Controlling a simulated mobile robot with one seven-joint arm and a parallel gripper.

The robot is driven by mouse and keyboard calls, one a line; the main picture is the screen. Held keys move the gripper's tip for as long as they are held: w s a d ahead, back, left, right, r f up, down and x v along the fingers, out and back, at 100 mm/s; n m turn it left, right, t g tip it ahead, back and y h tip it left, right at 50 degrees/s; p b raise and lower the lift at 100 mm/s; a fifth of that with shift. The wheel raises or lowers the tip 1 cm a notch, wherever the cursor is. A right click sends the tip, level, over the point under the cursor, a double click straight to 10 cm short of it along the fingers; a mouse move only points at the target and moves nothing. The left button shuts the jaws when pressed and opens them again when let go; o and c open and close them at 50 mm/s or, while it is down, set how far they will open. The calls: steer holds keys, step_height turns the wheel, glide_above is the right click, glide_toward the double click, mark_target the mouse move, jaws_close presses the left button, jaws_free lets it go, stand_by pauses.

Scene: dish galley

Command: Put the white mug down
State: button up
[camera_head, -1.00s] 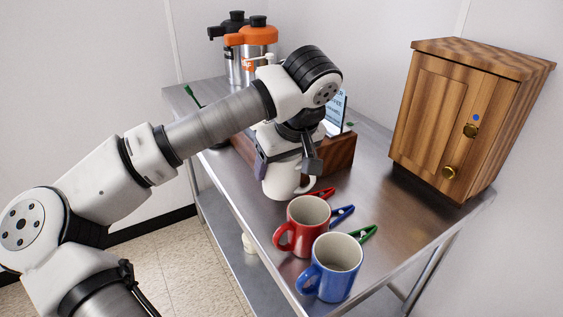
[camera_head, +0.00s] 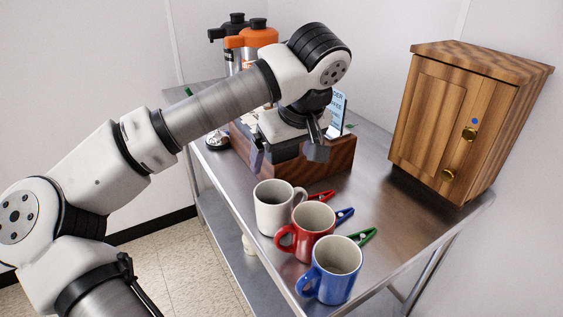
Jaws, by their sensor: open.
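The white mug (camera_head: 273,211) stands upright on the steel counter, its handle to the right. It is behind and left of the red mug (camera_head: 308,232), which stands behind and left of the blue mug (camera_head: 332,272). My gripper (camera_head: 287,157) is open and empty, above and behind the white mug and apart from it. It is in front of the wooden box, whose left part it hides.
A wooden box (camera_head: 335,163) stands behind my gripper, with a sign behind it. Red, blue and green clips (camera_head: 345,214) lie right of the mugs. A wooden cabinet (camera_head: 450,120) stands at right. Flasks (camera_head: 258,45) stand at the back. The counter between clips and cabinet is clear.

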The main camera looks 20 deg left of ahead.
steer(key=v, duration=0.9)
